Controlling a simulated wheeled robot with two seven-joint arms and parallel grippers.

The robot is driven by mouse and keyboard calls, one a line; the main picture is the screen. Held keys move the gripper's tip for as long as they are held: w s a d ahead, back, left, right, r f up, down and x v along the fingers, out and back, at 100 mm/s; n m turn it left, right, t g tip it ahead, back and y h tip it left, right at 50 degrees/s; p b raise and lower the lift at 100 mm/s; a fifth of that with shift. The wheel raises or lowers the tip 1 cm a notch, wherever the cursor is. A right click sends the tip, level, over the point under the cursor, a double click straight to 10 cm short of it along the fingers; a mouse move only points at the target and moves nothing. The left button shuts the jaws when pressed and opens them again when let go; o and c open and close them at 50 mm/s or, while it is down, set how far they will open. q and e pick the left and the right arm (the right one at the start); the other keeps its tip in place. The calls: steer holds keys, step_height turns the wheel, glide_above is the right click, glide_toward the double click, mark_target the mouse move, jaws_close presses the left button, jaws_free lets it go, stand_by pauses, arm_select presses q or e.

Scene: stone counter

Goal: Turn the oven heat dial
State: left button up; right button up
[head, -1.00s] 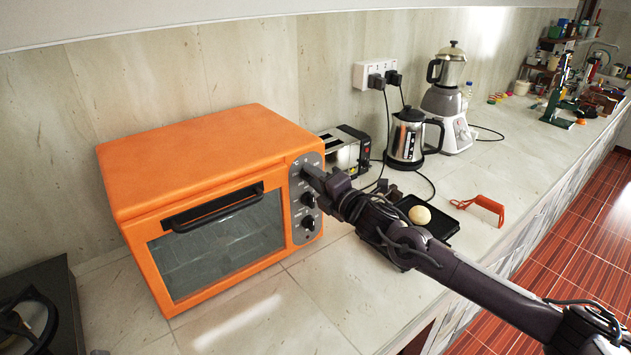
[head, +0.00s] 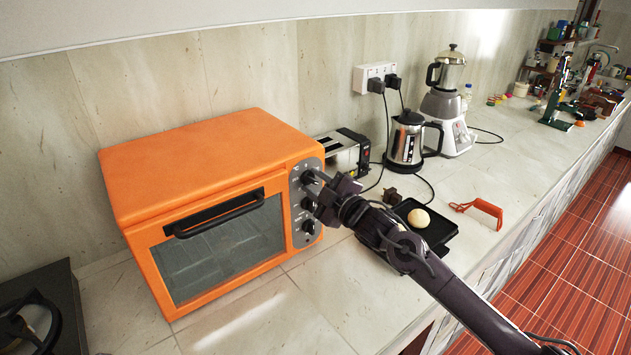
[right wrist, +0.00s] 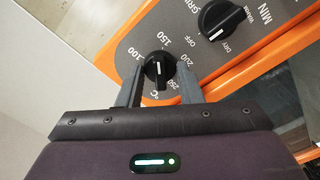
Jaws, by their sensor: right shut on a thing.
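The orange oven (head: 200,170) stands on the stone counter with its glass door shut. Its grey panel on the right carries a column of black dials. The top one, the heat dial (head: 308,177), is marked in °C; it also shows in the right wrist view (right wrist: 159,68). My right gripper (head: 316,184) is at this dial. In the right wrist view, the fingers of my right gripper (right wrist: 159,82) lie on either side of the dial, shut on it. The dial's white mark is partly visible between them. My left gripper is not in view.
A second dial (right wrist: 222,20) sits close by on the panel. A toaster (head: 345,153), kettle (head: 405,142) and blender (head: 447,105) stand behind. A black tray (head: 436,236) with a pale ball (head: 419,218) lies under my right arm. A dark hob (head: 40,310) is at the lower left.

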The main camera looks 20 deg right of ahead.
steer(key=shift+m+p, duration=0.3)
steer(key=shift+m, duration=0.9)
steer(key=o, duration=1)
steer(key=shift+c, duration=0.2)
steer(key=b+v, duration=0.2)
steer(key=v, duration=0.5)
steer(key=shift+s+d, duration=0.2)
steer(key=shift+s, duration=0.15)
